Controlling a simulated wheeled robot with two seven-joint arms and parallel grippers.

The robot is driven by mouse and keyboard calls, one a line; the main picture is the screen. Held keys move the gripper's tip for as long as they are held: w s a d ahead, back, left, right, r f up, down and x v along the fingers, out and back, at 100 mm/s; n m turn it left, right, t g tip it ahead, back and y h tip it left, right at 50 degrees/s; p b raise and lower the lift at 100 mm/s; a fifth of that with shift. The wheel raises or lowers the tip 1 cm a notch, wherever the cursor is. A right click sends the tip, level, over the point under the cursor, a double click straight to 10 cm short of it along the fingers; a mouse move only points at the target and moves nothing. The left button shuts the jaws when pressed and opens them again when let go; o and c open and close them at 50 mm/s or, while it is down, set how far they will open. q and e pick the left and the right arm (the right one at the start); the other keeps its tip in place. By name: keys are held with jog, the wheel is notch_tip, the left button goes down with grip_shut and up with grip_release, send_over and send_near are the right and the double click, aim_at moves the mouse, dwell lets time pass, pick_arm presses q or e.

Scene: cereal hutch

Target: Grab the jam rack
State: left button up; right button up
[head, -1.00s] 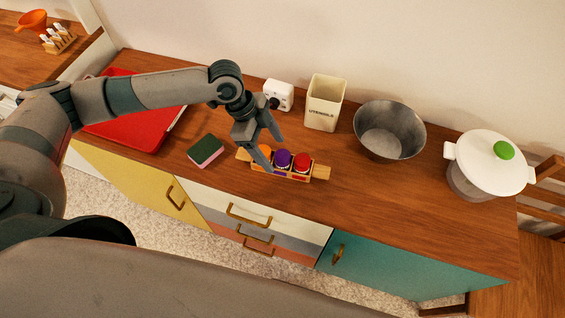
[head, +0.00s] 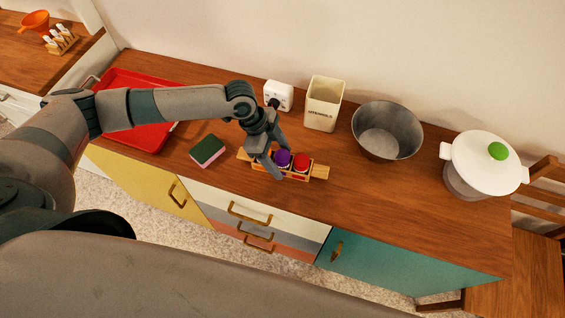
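The jam rack (head: 320,172) is a long, low wooden holder on the wooden counter, near its front edge. A purple-lidded jar (head: 283,158) and a red-lidded jar (head: 301,162) stand in it. The rack's left part is largely hidden behind my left gripper (head: 284,163), and the orange-lidded jar there is out of sight. My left gripper points down over the rack with its fingers spread, one at the front side and one at the back, near the purple lid. I cannot tell whether the fingers touch the rack. My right gripper is not in view.
A green and pink sponge (head: 207,150) lies left of the rack, and a red tray (head: 150,135) farther left. Behind are a white socket-like box (head: 279,94), a cream utensil holder (head: 323,103) and a metal bowl (head: 387,131). A white lidded pot (head: 485,165) stands right.

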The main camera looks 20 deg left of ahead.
pick_arm(q)
jog(key=c, duration=0.9)
jog(key=shift+w+r, duration=0.1)
jog(key=shift+r+b, duration=0.65)
jog(key=shift+r, duration=0.5)
jog(key=shift+s+d+r+b, duration=0.1)
jog(key=shift+s+r+b, duration=0.1)
jog(key=shift+r, duration=0.25)
jog(key=shift+s+r+b, duration=0.1)
jog(key=shift+r+b, duration=0.05)
jog(key=shift+r, duration=0.3)
jog(key=s+d+r+b, duration=0.2)
jog(key=s+d+r, duration=0.2)
jog(key=s, duration=0.6)
notch_tip(320, 180, up, 3)
jog(key=shift+s+f+b, duration=0.1)
jog(key=shift+s+b, duration=0.1)
jog(key=shift+b, duration=0.2)
